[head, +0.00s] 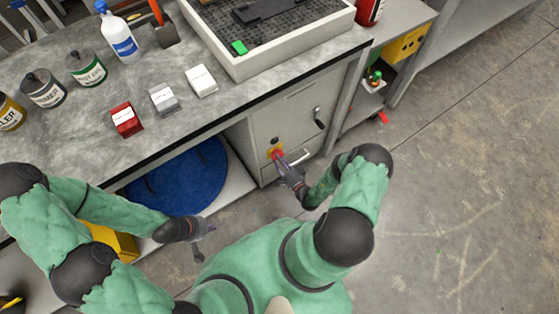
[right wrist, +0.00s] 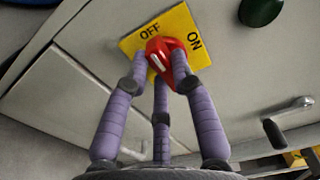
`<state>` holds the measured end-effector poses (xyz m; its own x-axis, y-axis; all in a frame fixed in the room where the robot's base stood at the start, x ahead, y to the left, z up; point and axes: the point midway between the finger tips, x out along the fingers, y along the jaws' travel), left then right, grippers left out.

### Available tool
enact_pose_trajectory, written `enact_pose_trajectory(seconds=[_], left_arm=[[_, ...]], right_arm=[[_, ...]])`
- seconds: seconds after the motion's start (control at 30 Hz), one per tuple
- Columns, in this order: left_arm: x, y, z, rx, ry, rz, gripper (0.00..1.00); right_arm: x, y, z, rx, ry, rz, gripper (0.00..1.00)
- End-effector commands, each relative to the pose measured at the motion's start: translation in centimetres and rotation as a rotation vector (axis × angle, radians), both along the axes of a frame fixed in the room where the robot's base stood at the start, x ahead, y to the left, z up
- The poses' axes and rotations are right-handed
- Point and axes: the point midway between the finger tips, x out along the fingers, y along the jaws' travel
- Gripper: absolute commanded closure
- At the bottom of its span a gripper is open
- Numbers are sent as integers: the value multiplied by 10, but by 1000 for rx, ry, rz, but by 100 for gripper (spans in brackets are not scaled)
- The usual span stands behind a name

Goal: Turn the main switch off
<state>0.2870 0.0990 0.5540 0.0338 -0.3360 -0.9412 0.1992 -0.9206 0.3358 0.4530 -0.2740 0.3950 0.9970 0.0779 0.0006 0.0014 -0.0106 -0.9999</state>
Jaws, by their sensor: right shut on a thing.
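The main switch is a red knob on a yellow plate on the grey cabinet front. In the right wrist view the red knob (right wrist: 158,52) sits below the printed words OFF and ON on the yellow plate (right wrist: 133,43). A white mark on the knob slants up toward the OFF side. My right gripper (right wrist: 163,80) is shut on the knob, with fingers on both sides of it. In the head view my right gripper (head: 281,160) reaches the yellow plate (head: 274,150) and partly hides the knob. My left gripper (head: 206,236) is open and empty beside the bench.
The grey cabinet (head: 290,122) has a dark handle (head: 319,118) near the switch. A green round part (right wrist: 261,10) lies beyond the plate. The workbench (head: 60,135) carries cans, a bottle, small boxes and a tray (head: 285,52). Open floor lies at the right.

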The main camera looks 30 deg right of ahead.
Motion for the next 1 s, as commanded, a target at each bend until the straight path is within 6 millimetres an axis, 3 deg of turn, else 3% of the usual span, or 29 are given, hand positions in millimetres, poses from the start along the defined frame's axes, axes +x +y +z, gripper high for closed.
enact_pose_trajectory(seconds=[0.37, 0.4, 0.5, 0.83, 1.0], left_arm=[[0, 0, 0, 0, 0, 0, 100], [0, 0, 0, 0, 0, 0, 100], [0, 0, 0, 0, 0, 0, 100], [0, 0, 0, 0, 0, 0, 100], [0, 0, 0, 0, 0, 0, 100]], right_arm=[[-1, 1, -1, -5, 4, 0, 100], [-1, 1, -1, -4, 4, 0, 72], [-1, 1, -1, -4, 3, 0, 51], [-1, 0, -1, -4, 2, 0, 51], [-15, -2, -1, -4, 3, -3, 51]])
